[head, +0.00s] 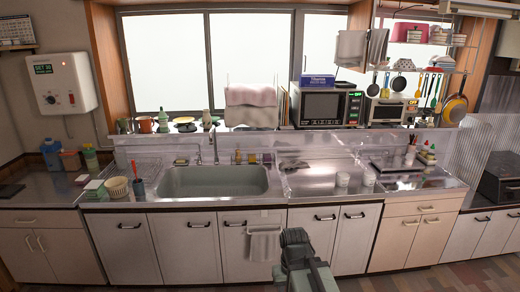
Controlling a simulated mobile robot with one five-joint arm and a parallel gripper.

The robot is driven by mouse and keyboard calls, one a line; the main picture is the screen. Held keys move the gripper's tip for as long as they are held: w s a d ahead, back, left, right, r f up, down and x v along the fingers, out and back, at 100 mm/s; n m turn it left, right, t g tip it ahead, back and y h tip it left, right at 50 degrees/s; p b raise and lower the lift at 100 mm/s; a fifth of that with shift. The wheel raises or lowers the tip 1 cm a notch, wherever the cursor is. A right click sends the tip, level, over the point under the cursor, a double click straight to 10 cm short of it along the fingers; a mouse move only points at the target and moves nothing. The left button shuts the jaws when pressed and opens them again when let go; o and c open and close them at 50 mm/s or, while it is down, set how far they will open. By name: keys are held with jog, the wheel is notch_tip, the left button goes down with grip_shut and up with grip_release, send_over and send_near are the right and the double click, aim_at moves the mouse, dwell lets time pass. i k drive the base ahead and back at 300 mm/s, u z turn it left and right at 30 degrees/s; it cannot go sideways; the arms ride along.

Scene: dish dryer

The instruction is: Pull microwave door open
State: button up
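The microwave (319,107) stands on the raised ledge behind the counter, below the window and right of centre. Its front faces me, with a dark door window on the left and a control panel with a green display on the right. The door looks closed. A blue box lies on top of it. My gripper (294,240) is at the bottom centre, low in front of the cabinets. It is well below and apart from the microwave. My own arm hides the finger detail, so I cannot tell whether it is open or shut.
The counter with a sink (212,181) runs between me and the ledge. A toaster oven (387,111) stands right of the microwave. Pans and utensils hang above it. Hanging cloths (251,104) are on the left. White cups (343,179) stand on the counter below.

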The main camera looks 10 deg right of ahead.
aim_at(316, 108)
jog(key=u, duration=0.05)
jog(key=i, duration=1)
jog(key=z, duration=2.85)
jog(key=i, duration=1)
jog(key=u, duration=2.2)
